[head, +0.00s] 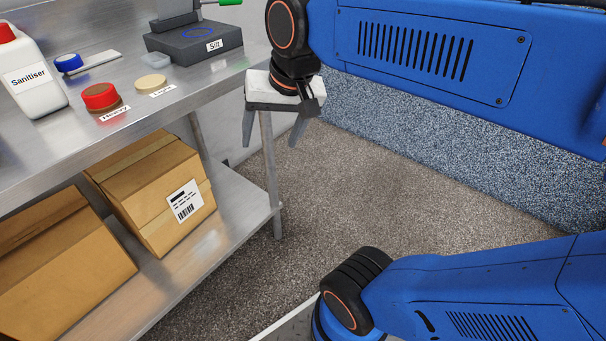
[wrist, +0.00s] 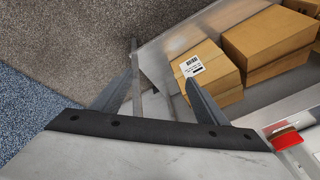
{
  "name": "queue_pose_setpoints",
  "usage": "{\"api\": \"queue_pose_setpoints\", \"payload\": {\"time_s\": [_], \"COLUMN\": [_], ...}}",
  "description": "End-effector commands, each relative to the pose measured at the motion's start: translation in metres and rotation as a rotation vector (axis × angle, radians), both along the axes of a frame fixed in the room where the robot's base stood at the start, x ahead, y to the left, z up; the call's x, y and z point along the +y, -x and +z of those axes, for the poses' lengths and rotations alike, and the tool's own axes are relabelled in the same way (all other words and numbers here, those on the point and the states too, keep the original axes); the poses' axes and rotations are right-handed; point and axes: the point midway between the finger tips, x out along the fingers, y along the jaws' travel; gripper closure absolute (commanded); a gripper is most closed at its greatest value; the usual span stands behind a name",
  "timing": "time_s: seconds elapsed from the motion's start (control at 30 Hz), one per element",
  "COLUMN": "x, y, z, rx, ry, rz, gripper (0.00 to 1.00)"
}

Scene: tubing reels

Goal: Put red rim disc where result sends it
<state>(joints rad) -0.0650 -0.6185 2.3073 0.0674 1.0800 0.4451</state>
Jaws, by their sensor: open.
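A red disc-like piece (head: 100,95) with a brown lower part is on the steel bench behind a label that seems to read "Heavy". It also shows at the right edge of the wrist view (wrist: 286,138). A cream disc (head: 152,83) is beside it, behind a label that seems to read "Light". A dark grey device (head: 195,42) with a blue ring on top stands farther back; its label looks like "Slit" or "Silt". I see no readable result on it. My gripper (head: 270,143) is open and empty, off the bench's right edge, apart from the discs.
A white Sanitiser bottle (head: 36,80) stands at the bench's left. Cardboard boxes (head: 152,190) fill the lower shelf. The floor (head: 350,190) right of the bench is clear.

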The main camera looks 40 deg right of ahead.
Motion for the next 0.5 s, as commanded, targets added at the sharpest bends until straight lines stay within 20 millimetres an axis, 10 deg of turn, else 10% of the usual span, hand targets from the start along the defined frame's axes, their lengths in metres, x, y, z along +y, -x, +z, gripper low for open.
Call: {"api": "queue_pose_setpoints", "payload": {"time_s": [0.2, 0.5], "x": [-0.026, -0.033], "y": [0.049, 0.065], "z": [-0.062, -0.085], "rx": [-0.049, -0.062], "ry": [0.169, 0.239], "rz": [0.252, 0.359], "gripper": [0.32, 0.32]}}
